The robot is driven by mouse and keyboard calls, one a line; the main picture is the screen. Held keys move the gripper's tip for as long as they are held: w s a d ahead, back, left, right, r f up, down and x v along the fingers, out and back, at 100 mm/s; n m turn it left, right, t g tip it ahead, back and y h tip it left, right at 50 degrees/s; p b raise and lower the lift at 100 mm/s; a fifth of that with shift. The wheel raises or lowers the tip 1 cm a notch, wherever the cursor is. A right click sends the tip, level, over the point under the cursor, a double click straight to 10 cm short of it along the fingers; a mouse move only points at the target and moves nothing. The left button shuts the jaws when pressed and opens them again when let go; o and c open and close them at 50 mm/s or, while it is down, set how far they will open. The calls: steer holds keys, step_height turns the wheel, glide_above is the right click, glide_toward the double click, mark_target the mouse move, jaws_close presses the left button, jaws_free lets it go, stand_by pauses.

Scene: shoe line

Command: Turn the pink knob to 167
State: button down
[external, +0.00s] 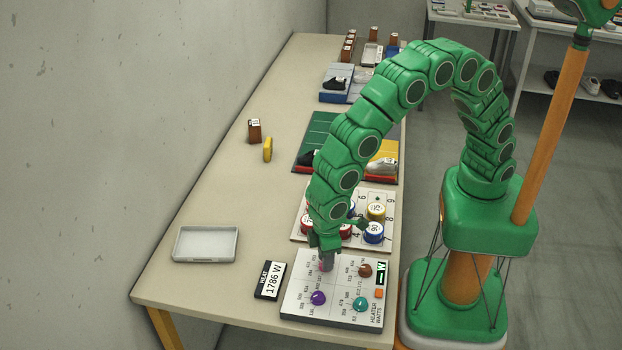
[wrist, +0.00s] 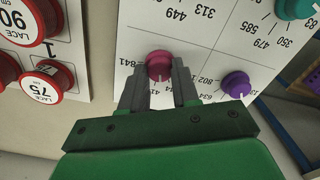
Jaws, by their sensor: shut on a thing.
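The pink knob (wrist: 159,64) sits on the white heater panel, between the two fingers of my gripper (wrist: 160,84) in the wrist view. My gripper is shut on it. Printed numbers stand around the knob, with 841 at its left; several are hidden by the fingers. The number 167 is not readable in either view. In the external view my gripper (external: 327,262) comes down on the upper left of the heater panel (external: 335,317) and mostly covers the pink knob.
The panel also carries a purple knob (external: 318,298), a teal knob (external: 360,304) and a brown knob (external: 365,270). A board with red, yellow and blue round lace pieces (external: 376,211) lies behind it. An empty grey tray (external: 205,244) stands at the left, with bare table around it.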

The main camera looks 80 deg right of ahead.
steer(key=n, duration=0.6)
steer(key=shift+r+n, duration=0.1)
steer(key=shift+n, duration=0.2)
steer(key=n, duration=0.5)
steer(key=shift+n, duration=0.3)
steer(key=c, duration=0.8)
jaws_free()
step_height(320, 180, up, 8)
steer(key=shift+f, duration=0.15)
